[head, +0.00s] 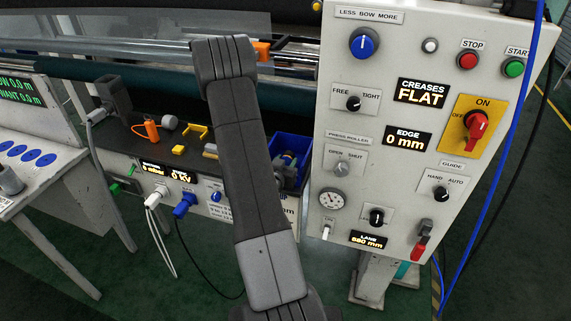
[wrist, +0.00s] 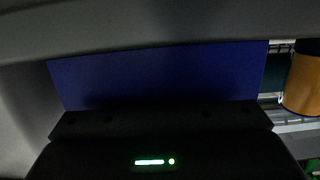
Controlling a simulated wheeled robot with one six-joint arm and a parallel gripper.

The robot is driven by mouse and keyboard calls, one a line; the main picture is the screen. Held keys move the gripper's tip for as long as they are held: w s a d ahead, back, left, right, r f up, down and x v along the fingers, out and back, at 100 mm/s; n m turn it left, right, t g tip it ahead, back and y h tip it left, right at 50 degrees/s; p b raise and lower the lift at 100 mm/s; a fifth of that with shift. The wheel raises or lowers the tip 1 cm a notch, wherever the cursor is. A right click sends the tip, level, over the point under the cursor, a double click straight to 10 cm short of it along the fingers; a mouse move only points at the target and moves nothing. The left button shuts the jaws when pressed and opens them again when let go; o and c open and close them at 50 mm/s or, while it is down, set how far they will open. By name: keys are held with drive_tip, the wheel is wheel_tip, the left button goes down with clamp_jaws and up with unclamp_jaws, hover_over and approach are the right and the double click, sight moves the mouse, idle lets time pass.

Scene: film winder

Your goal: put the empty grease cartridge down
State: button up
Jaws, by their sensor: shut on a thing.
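The wrist view shows the dark body of my gripper (wrist: 155,145) with a green light, and its fingertips are hidden. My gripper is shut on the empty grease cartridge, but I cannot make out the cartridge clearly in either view. A blue surface (wrist: 157,75) fills the wrist view just beyond the gripper body; I cannot tell what it belongs to. In the head view my arm stands in front and hides my gripper. A blue bin (head: 297,141) is partly visible right of my arm, with greyish shapes in it.
The control cabinet (head: 382,190) with knobs and buttons stands close on the right. Left of my arm a low bench holds an orange tool (head: 147,131) and yellow pieces (head: 196,131). An orange cylinder (wrist: 303,82) shows at the right of the wrist view.

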drive_tip(key=shift+s+f, duration=0.15)
drive_tip(key=shift+f, duration=0.3)
drive_tip(key=o, duration=1.1)
drive_tip(key=shift+s+f, duration=0.1)
drive_tip(key=shift+f, duration=0.05)
drive_tip(key=shift+r+p, duration=0.75)
drive_tip(key=shift+p, duration=0.2)
drive_tip(key=b+v, duration=0.3)
drive_tip(key=v, duration=0.8)
drive_tip(key=shift+s+a+r, duration=0.15)
drive_tip(key=shift+s+r, duration=0.05)
drive_tip(key=shift+r, duration=0.05)
